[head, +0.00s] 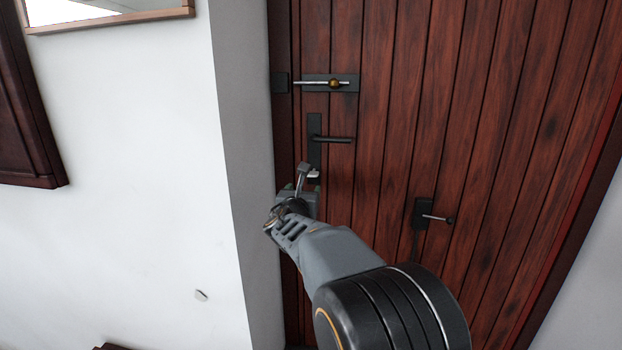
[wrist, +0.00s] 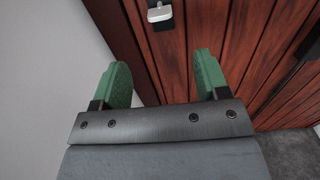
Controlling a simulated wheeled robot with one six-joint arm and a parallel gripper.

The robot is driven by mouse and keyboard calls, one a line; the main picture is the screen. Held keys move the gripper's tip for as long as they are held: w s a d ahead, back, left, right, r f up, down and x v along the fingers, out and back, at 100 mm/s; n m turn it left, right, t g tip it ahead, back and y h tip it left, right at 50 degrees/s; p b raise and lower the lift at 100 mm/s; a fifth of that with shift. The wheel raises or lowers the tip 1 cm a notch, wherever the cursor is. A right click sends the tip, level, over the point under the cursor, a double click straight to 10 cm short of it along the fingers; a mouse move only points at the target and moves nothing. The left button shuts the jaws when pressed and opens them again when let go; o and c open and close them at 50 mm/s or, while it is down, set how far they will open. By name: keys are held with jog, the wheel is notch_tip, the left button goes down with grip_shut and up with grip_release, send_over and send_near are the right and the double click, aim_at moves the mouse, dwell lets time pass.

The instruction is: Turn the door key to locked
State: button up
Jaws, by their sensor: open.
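The door key (wrist: 159,13) shows in the wrist view as a pale, rounded bow on a dark plate at the top. In the head view the key (head: 314,175) is a small pale piece at the bottom of the dark lock plate, just past my gripper. My gripper (wrist: 165,82) is open, its two green fingers apart with nothing between them. The key lies beyond the fingertips, apart from them. In the head view my gripper (head: 303,187) is just below the lock plate and partly hidden by my own arm. The door (head: 420,100) is reddish-brown planked wood and looks closed.
Above the key are a black lever handle (head: 333,139) and a sliding bolt (head: 335,84) with a brass knob. A dark fitting with a small lever (head: 424,214) sits lower right on the door. The white wall (head: 130,180) and grey door frame (head: 240,150) stand left.

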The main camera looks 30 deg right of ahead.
aim_at(311, 175)
jog(key=p+x, duration=0.2)
jog(key=x, duration=1.1)
jog(key=shift+w+d, duration=0.1)
jog(key=shift+w, duration=0.15)
jog(key=c, duration=0.9)
